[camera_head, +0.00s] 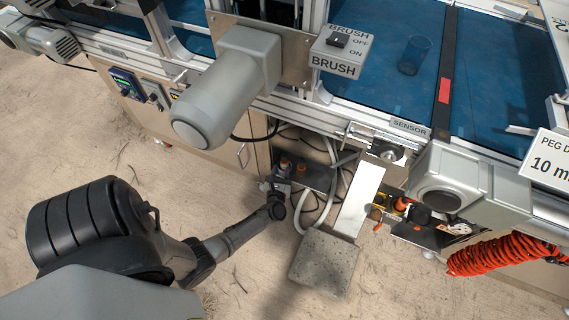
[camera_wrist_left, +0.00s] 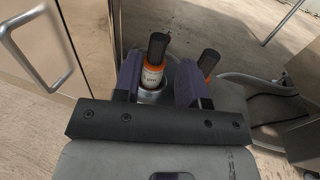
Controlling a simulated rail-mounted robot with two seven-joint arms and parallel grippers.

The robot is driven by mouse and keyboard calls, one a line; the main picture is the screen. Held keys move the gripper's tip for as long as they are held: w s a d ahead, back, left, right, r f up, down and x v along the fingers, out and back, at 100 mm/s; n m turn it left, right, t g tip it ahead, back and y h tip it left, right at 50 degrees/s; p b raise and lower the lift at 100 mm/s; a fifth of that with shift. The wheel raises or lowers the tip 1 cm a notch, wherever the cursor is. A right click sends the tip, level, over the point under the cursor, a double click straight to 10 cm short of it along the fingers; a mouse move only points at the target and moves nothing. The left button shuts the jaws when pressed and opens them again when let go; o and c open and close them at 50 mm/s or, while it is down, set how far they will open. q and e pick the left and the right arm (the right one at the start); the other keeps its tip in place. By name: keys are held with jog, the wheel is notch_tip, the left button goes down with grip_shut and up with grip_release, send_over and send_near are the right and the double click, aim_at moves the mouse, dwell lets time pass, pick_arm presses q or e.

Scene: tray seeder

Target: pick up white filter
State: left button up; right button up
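My left gripper (camera_head: 277,184) reaches in from the left to the shelf recess under the machine. In the left wrist view its two purple fingers (camera_wrist_left: 160,82) stand apart. A small orange bottle with a black cap and white label (camera_wrist_left: 153,68) is between them, with a gap on its right. A pale round part (camera_wrist_left: 150,97) shows below the bottle; I cannot tell whether it is the white filter. A second black-capped orange bottle (camera_wrist_left: 208,63) is just beyond the right finger. No white filter can be clearly made out. My right gripper is not in view.
A cabinet door handle (camera_wrist_left: 42,45) is left of the gripper in the left wrist view. A grey hose (camera_head: 300,212) curves beside the recess, near a stone slab (camera_head: 325,262). A motor (camera_head: 215,92) overhangs the recess.

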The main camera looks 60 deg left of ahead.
aim_at(284, 157)
pick_arm(q)
jog(key=x, duration=0.2)
jog(key=b+x, duration=0.2)
jog(key=x, duration=0.1)
jog(key=shift+w+a+f, duration=0.2)
jog(key=shift+f, duration=0.05)
jog(key=b+x, duration=0.1)
jog(key=x, duration=0.3)
jog(key=shift+f+b, duration=0.1)
jog(key=shift+b, duration=0.3)
jog(key=shift+w+a, duration=0.1)
jog(key=shift+a, duration=0.05)
jog(key=shift+c, duration=1)
grip_shut()
